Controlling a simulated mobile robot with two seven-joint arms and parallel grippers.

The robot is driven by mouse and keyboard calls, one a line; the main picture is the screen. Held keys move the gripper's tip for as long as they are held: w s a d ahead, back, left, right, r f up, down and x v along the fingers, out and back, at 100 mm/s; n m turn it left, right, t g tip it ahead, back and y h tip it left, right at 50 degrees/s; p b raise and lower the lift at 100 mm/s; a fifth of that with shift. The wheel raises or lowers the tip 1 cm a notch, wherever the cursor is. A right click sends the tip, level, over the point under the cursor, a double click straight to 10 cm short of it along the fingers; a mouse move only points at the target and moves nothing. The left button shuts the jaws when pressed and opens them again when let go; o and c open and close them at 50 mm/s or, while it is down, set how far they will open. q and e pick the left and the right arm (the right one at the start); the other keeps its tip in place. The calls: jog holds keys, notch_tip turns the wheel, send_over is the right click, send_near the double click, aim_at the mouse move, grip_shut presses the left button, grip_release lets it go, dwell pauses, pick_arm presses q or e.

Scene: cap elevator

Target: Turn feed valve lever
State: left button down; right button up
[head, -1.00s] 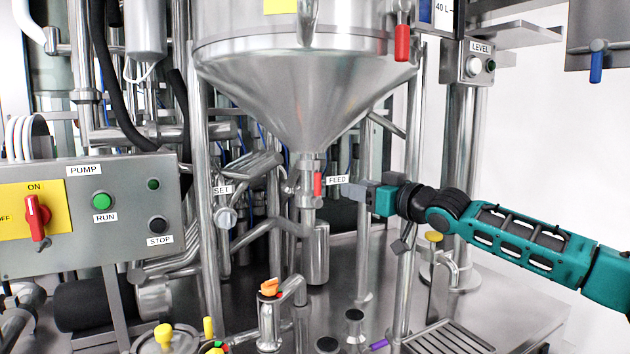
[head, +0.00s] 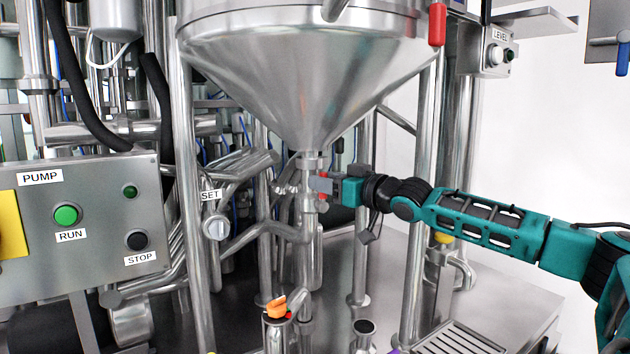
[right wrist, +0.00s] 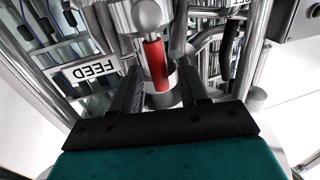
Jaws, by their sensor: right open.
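The red feed valve lever (right wrist: 156,63) sits on the steel valve below the cone of the tank (head: 300,85). In the right wrist view it lies between the two dark fingers of my right gripper (right wrist: 160,92), which is open around it. The FEED label (right wrist: 90,67) shows beside the left finger, mirrored or upside down. In the head view my right gripper (head: 322,183) is at the valve (head: 308,200) and covers most of the lever; only small red bits show. I cannot tell whether a finger touches the lever. My left gripper is not in view.
The pump panel (head: 100,245) with RUN and STOP buttons stands at the left. The SET knob (head: 216,228) and steel pipes are left of the valve. A tank leg (head: 425,200) stands close beside my right arm.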

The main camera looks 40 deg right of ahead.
jog(key=shift+s, duration=0.1)
jog(key=shift+c, duration=0.5)
grip_shut()
